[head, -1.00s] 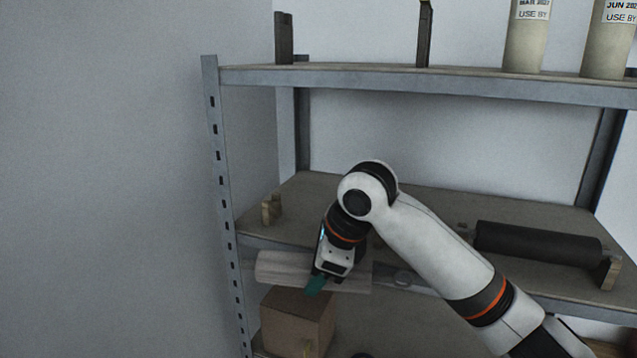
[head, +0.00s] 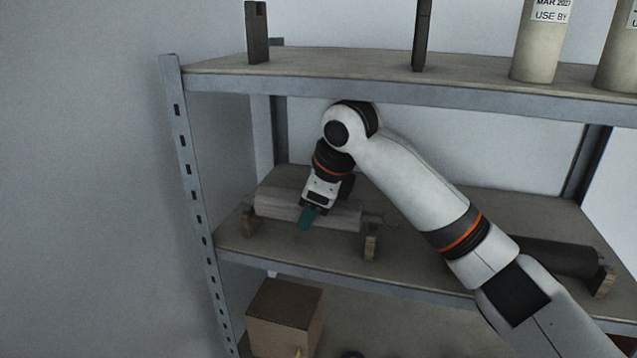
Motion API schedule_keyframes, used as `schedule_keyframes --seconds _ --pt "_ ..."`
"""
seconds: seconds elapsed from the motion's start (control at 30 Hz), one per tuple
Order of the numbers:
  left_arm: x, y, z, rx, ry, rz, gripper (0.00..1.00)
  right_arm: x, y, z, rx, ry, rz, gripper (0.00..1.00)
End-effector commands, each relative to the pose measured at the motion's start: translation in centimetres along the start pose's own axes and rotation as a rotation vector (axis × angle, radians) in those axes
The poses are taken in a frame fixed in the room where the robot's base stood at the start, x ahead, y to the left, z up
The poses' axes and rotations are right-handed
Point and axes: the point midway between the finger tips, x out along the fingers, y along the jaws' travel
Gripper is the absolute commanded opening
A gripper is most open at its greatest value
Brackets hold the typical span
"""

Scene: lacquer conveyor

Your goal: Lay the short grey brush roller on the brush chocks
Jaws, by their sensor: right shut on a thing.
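The short grey brush roller (head: 275,203) is pale grey and lies roughly level over the middle shelf. My right gripper (head: 308,216) is shut on it near its middle, from above. Two small wooden chocks, a left one (head: 249,220) and a right one (head: 371,243), stand on that shelf under the roller's two ends. I cannot tell whether the roller touches them or hangs just above. The gripper hides part of the roller's middle. My left gripper is not in view.
A black roller (head: 555,257) rests on another wooden chock (head: 602,282) to the right, partly behind my right arm. The upper shelf (head: 350,82) runs close above the arm and bears dark uprights and labelled cylinders. A cardboard box (head: 285,318) stands below.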

Motion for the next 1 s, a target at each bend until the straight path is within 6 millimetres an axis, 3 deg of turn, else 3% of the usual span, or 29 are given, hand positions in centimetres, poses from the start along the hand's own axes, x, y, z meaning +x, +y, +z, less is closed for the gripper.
schedule_keyframes --seconds 0.03,0.17,0.7,1.0 --pt "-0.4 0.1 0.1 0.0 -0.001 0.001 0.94 -1.4 0.7 -0.5 0.005 0.014 0.012 0.2" --pt "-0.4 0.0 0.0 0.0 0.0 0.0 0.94 -1.4 0.8 -0.5 0.008 0.016 0.014 0.2" --pt "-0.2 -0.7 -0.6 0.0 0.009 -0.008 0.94 1.7 -0.2 0.7 0.005 0.013 0.01 0.2" --pt "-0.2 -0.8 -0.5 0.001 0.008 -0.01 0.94 2.1 -0.3 0.8 0.005 0.011 0.01 0.2"
